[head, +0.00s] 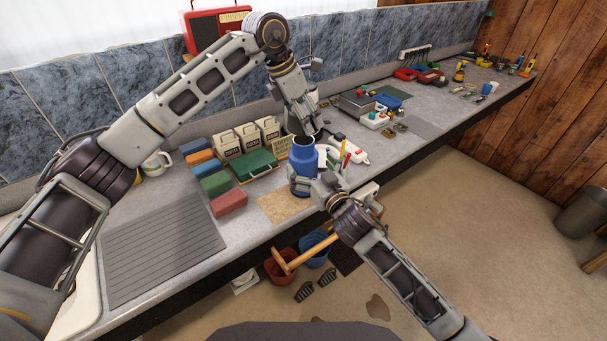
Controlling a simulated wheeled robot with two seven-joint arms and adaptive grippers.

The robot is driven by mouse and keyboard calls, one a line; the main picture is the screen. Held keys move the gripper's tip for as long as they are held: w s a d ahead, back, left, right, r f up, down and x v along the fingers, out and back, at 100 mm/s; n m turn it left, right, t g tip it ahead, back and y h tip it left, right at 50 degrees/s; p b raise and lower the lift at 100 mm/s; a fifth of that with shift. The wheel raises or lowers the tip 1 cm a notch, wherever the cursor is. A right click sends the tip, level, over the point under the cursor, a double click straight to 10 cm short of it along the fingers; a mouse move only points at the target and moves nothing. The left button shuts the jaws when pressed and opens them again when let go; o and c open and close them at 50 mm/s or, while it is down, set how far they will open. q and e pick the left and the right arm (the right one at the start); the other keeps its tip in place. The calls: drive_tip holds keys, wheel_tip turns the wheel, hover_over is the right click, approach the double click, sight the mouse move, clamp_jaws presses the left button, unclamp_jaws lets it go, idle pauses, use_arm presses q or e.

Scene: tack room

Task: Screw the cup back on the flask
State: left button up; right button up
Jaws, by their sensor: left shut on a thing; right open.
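The blue flask (302,162) stands upright on the bench near its front edge, its top uncovered. My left gripper (302,112) points down from above. It is shut on a grey cup-like piece (303,127), mostly hidden by the fingers, just above the flask's mouth. I cannot tell whether the piece touches the flask. My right gripper (316,186) is open at the flask's lower right side, close to its body. The flask's base is partly hidden by it, and contact is unclear.
Several coloured boxes (215,184), cream cartons (249,138) and a green case (255,165) stand left of the flask. A ribbed mat (163,247) lies front left, bare. A wooden-handled tool (305,252) hangs below the front edge.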

drive_tip(key=shift+x, duration=2.15)
drive_tip(key=shift+c, duration=0.4)
drive_tip(key=c, duration=1.4)
use_arm(q)
drive_tip(key=shift+f, duration=2.45)
